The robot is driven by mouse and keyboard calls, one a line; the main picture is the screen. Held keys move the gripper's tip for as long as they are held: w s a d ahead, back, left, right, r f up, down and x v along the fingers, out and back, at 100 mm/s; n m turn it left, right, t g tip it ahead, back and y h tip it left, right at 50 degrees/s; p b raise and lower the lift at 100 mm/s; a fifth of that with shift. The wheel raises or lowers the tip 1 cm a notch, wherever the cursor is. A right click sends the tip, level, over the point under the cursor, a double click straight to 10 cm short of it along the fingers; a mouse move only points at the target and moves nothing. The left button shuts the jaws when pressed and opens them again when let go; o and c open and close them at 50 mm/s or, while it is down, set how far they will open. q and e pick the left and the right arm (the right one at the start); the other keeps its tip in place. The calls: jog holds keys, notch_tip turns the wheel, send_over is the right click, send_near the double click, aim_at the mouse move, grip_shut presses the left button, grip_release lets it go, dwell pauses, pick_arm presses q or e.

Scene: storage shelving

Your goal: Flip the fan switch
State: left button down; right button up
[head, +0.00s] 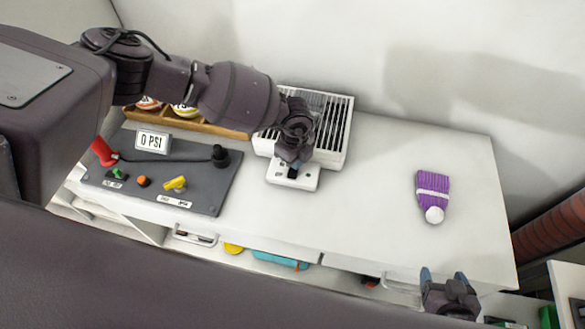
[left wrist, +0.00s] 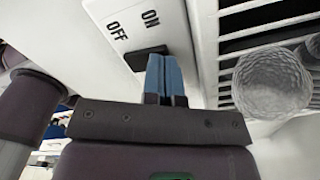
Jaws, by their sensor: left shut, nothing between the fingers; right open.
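The fan (head: 335,125) is a white box with a slatted grille, standing at the back middle of the white table. Its switch panel (head: 300,178) juts out at the front. In the left wrist view the panel (left wrist: 125,22) reads ON and OFF, with a black switch (left wrist: 143,56) beside the lettering. My left gripper (head: 293,168) is shut and empty, its blue fingertips (left wrist: 164,62) right at the switch; I cannot tell if they touch it. My right gripper (head: 449,280) is open and empty by the table's front right edge.
A grey control board (head: 160,175) with a red handle, yellow valve and "0 PSI" sign lies on the left. A wooden tray (head: 205,127) with balls is behind it. A purple knit hat (head: 432,193) lies on the right. Open drawers are below the front edge.

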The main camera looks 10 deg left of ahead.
pick_arm(q)
jog(key=shift+a, duration=0.1)
jog(key=shift+r+p, duration=0.45)
jog(key=shift+p, duration=0.05)
jog(key=shift+r+p, duration=0.65)
jog(key=shift+r, duration=0.1)
notch_tip(320, 180, up, 3)
jog(key=p, duration=0.3)
jog(key=shift+r+p, duration=0.45)
jog(key=shift+r, duration=0.3)
